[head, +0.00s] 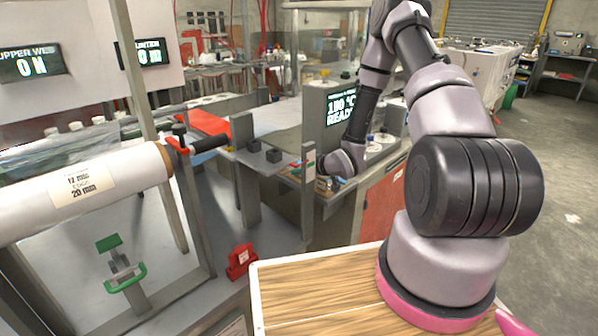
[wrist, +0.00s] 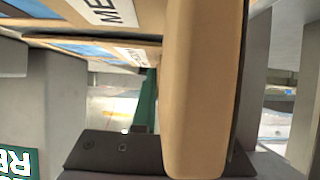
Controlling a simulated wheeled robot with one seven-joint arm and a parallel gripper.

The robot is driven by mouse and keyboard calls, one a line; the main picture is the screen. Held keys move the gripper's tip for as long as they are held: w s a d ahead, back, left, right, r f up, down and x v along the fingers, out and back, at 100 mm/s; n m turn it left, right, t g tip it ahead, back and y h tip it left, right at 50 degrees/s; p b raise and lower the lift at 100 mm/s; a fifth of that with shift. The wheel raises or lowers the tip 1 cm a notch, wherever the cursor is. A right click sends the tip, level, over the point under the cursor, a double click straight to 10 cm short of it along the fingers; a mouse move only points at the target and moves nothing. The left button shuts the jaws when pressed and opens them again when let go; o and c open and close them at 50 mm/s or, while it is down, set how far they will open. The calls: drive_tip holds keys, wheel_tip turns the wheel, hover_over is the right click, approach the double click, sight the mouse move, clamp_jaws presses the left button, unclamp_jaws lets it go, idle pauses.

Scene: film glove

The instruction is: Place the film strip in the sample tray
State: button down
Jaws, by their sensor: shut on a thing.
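My gripper (head: 327,181) is low over the bench by the heater cabinet, small and partly hidden by my wrist in the head view. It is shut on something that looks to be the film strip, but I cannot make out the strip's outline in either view. In the wrist view, tan tray walls (wrist: 195,90) with blue inside and white labels starting "ME" fill the top and middle, very close to the camera. They look like the sample tray (wrist: 150,47) and a neighbouring compartment; I cannot tell whether the strip is inside or above.
The heater display (head: 341,104) stands just behind my gripper. A large film roll (head: 110,190) is on the left, with a black-handled lever (head: 208,143) at its end. A red block (head: 241,261) sits on the grey surface in front. Open floor lies at the right.

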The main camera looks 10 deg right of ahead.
drive_tip(key=c, duration=1.4)
unclamp_jaws()
drive_tip(key=shift+f, duration=0.2)
drive_tip(key=o, duration=0.4)
drive_tip(key=shift+o, duration=0.2)
drive_tip(key=shift+r, duration=0.1)
